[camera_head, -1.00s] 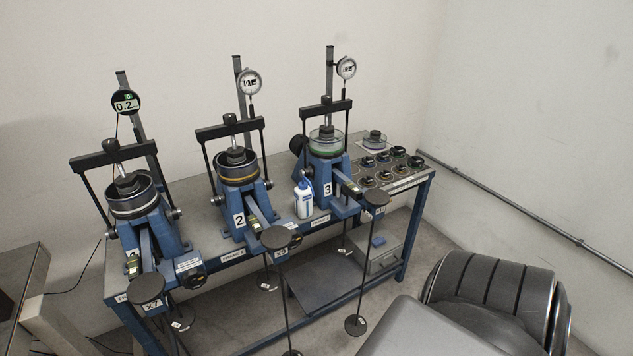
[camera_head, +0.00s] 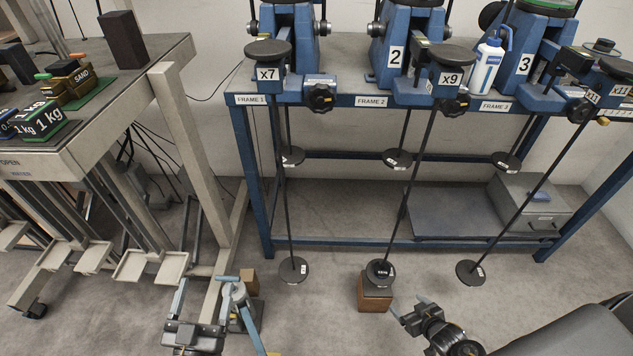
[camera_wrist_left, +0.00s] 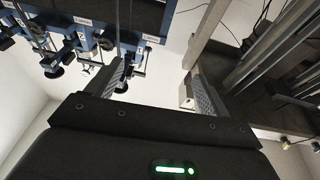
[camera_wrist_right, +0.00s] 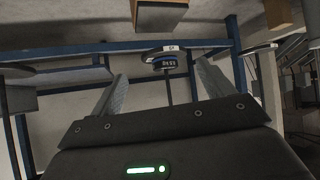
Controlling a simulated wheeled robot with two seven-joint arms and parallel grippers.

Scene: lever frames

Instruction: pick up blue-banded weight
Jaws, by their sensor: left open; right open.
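The blue-banded weight is not clear to me. In the head view a dark block with a blue edge (camera_head: 8,128) is cut off at the far left, beside a green-edged 1 kg block (camera_head: 40,122). In the right wrist view a dark disc with a bluish band and small print (camera_wrist_right: 166,58) lies beyond the fingers; I cannot tell if it is a weight or a hanger pan. My left gripper (camera_head: 201,302) is open and empty, low beside the left bench. My right gripper (camera_head: 411,308) is open and empty, low in front of the frame table.
A brown box (camera_head: 375,296) stands on the floor under the middle hanger's pan (camera_head: 380,271). Long hanger rods hang from the blue frame table (camera_head: 335,101). The left bench (camera_head: 150,62) has pale legs and pedals below.

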